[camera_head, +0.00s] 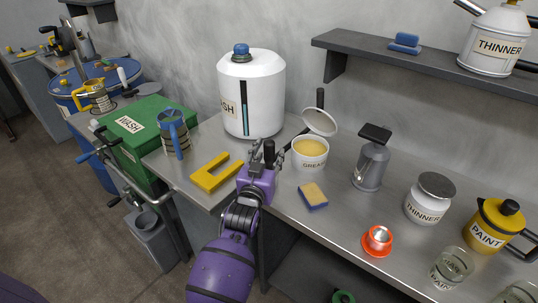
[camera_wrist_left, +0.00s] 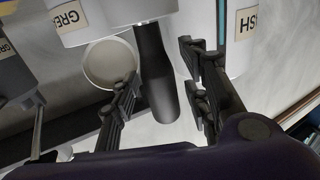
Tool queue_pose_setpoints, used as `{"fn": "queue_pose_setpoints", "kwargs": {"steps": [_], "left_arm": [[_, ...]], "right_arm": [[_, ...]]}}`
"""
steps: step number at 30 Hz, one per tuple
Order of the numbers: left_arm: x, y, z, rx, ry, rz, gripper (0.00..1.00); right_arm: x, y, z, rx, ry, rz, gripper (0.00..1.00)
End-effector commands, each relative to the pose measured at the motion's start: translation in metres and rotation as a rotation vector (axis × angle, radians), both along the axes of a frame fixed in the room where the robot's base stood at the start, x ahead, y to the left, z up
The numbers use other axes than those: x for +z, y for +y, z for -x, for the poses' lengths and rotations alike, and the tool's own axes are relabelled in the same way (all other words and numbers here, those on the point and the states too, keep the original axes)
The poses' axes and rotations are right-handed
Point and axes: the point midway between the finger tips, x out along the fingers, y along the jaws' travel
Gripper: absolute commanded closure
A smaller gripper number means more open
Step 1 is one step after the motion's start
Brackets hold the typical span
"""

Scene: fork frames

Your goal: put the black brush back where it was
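A black handle (camera_head: 269,149), which looks like the black brush's, stands between the fingers of my left gripper (camera_head: 270,158), beside the grease tub (camera_head: 309,160). The left wrist view shows the handle (camera_wrist_left: 156,80) between the two spread fingers (camera_wrist_left: 165,95), with a gap on the right finger's side. The gripper looks open around it; contact on the other side is hard to tell. The brush's far end is hidden in the head view. Another black upright piece (camera_head: 320,97) shows behind the grease tub's raised round lid (camera_head: 319,122). My right gripper is not in view.
The white WASH container (camera_head: 252,95) stands behind the gripper. A yellow U-shaped piece (camera_head: 216,172) lies left, a sponge (camera_head: 313,195) right. A grey can (camera_head: 370,165), thinner jar (camera_head: 430,198) and orange-based item (camera_head: 377,240) stand farther right. A shelf (camera_head: 430,62) overhangs the back.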

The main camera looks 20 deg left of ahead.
Motion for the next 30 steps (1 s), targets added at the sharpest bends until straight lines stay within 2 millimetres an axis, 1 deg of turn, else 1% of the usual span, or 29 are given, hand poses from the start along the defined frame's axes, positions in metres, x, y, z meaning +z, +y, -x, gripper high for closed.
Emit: {"fn": "queue_pose_setpoints", "kwargs": {"steps": [5, 7, 11, 15, 21, 25, 30], "left_arm": [[0.004, 0.000, 0.000, 0.000, -0.002, 0.000, 0.58], [0.003, 0.000, 0.006, 0.000, 0.001, 0.000, 0.58], [0.002, 0.000, 0.028, 0.001, 0.003, 0.000, 0.58], [0.001, -0.002, 0.060, 0.001, 0.004, 0.000, 0.58], [0.002, -0.004, 0.099, 0.001, 0.004, 0.001, 0.58], [0.003, -0.005, 0.113, 0.000, 0.003, 0.001, 0.58], [0.005, -0.005, 0.120, 0.000, 0.001, 0.001, 0.58]], "right_arm": [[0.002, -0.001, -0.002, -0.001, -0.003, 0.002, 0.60], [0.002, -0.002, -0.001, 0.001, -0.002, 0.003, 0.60], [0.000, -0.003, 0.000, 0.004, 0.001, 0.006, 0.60], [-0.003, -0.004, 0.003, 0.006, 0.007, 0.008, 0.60], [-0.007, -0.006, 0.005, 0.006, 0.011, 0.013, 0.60], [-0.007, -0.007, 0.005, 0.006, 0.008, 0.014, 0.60], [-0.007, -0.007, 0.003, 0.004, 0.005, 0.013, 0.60]]}}
